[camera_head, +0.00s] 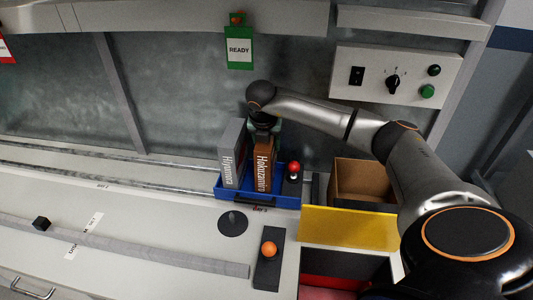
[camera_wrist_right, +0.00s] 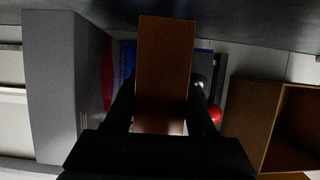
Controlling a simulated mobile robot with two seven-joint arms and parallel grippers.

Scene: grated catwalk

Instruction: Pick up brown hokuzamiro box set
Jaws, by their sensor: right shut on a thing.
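The brown Hokuzamiro box set (camera_head: 264,169) stands upright in a blue tray (camera_head: 270,200) in the head view, with its lettered spine facing me. My right gripper (camera_head: 264,130) reaches it from above and behind. In the right wrist view the brown box (camera_wrist_right: 165,70) sits between the two fingers of my right gripper (camera_wrist_right: 162,105), which are closed on its sides. The grey box set (camera_head: 232,155) stands just left of it in the tray; it also shows at the left of the right wrist view (camera_wrist_right: 60,85). My left gripper is not in view.
A red-knobbed joystick (camera_head: 293,169) stands close to the right of the tray. An open cardboard box (camera_head: 365,182) and a yellow panel (camera_head: 348,229) lie further right. An orange ball-topped lever (camera_head: 268,249) is in front. The counter at left is mostly clear.

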